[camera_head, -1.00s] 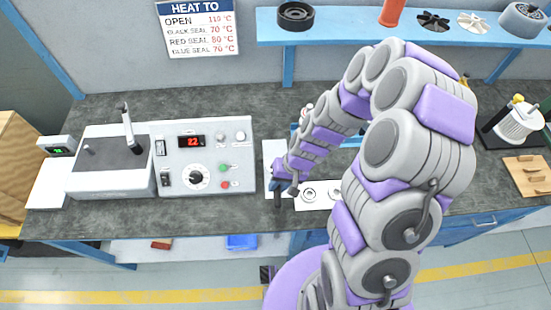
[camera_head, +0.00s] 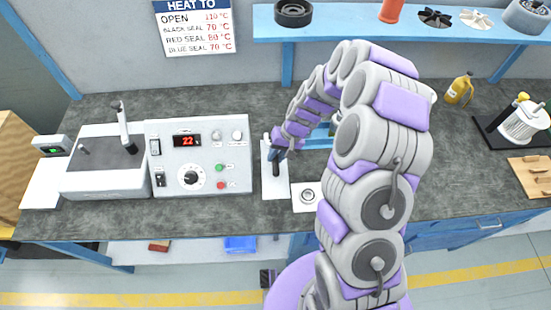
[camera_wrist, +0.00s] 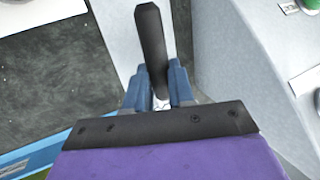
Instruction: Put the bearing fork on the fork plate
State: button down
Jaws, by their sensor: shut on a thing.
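My gripper (camera_wrist: 158,88) is shut on a dark bar-shaped handle, which I take to be the bearing fork (camera_wrist: 151,38). In the head view my gripper (camera_head: 274,152) is just right of the control box, and the dark fork (camera_head: 276,168) hangs below it. A white plate (camera_head: 270,188), probably the fork plate, lies on the bench beneath the fork. I cannot tell whether the fork touches it. The fork's far end is unclear.
The control box (camera_head: 233,155) stands close on the left. A white card with a ring (camera_head: 307,196) lies to the right. A yellow bottle (camera_head: 459,90), a white spool (camera_head: 524,124) and a wooden board (camera_head: 532,172) are farther right. A blue shelf (camera_head: 350,25) runs above the bench.

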jog(key=shift+d+f, duration=0.2)
jog(key=shift+f, duration=0.8)
jog(key=shift+a, duration=0.45)
jog(key=c, duration=1.2)
grip_release()
jog(key=shift+a, duration=0.15)
jog(key=shift+o, duration=1.2)
jog(key=shift+d, duration=0.45)
jog(key=shift+r, duration=0.55)
jog(key=s+p+v, duration=0.1)
jog(key=p+v, duration=0.2)
jog(key=v, duration=0.8)
jog(key=s+r, duration=0.4)
jog(key=r, duration=0.3)
jog(key=s+d+r+h, duration=0.1)
jog(key=s+d+r, duration=0.1)
jog(key=s, duration=0.7)
jog(key=s+d+r+h, duration=0.2)
jog(key=s+r, duration=0.3)
jog(key=s, duration=0.5)
jog(key=s+d+r+h, duration=0.1)
jog(key=s+r, duration=0.3)
jog(key=s, duration=0.5)
jog(key=shift+s+d+r+g, duration=0.25)
jog(key=shift+d+g, duration=0.15)
jog(key=shift+d, duration=0.3)
